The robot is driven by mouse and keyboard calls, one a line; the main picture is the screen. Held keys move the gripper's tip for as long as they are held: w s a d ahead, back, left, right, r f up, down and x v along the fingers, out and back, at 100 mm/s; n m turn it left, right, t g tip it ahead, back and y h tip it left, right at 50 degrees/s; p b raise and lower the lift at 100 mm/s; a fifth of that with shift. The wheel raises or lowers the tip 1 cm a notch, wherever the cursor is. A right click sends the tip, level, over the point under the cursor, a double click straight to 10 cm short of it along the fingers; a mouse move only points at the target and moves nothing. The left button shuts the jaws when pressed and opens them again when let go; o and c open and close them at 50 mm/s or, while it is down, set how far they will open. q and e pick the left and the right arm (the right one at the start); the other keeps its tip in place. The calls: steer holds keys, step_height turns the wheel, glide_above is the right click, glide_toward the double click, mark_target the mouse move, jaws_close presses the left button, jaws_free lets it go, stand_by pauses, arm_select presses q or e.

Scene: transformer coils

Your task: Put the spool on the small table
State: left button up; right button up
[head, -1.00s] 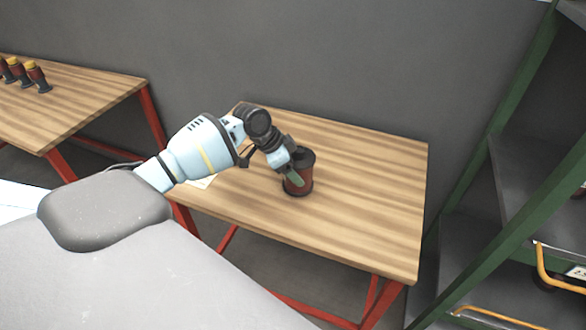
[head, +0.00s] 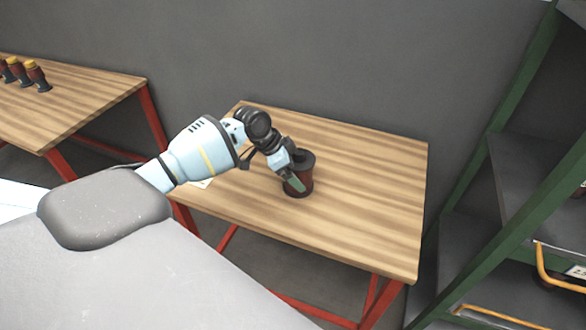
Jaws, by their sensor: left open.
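The spool (head: 303,178), dark red-brown with black ends, stands upright on the small wooden table (head: 370,190) with red legs. My left gripper (head: 294,171) is open at the spool's left side, with one finger across its front. Part of the spool is hidden behind the gripper, and I cannot tell whether the fingers touch it. My right gripper is not in view.
Another wooden table (head: 80,95) at the left holds several dark coils with yellow tops (head: 36,75). A green-framed shelf (head: 500,160) stands at the right. A grey wall is behind. The small table's right half is clear.

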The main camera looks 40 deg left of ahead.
arm_select(q)
steer(key=v, duration=1.2)
